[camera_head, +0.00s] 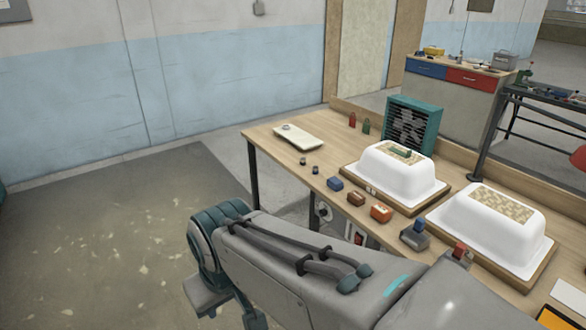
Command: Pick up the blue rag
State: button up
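A small blue item (335,184), which looks like a folded blue rag, lies near the front edge of the wooden workbench (268,137). It is too small to make out as cloth for certain. It sits left of a brown item (356,198) and apart from it. My arm crosses the lower part of the view, in front of the bench, with its bend at the left. My gripper is not in view.
Two upturned white tub shells (374,173) (487,233) stand on boards; a green tool (403,154) lies on the left one. Floor at left is clear.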

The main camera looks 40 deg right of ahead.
aim_at(333, 182)
jog(key=i, duration=2)
jog(key=z, duration=3.05)
jog(key=i, duration=1)
jog(key=z, duration=0.05)
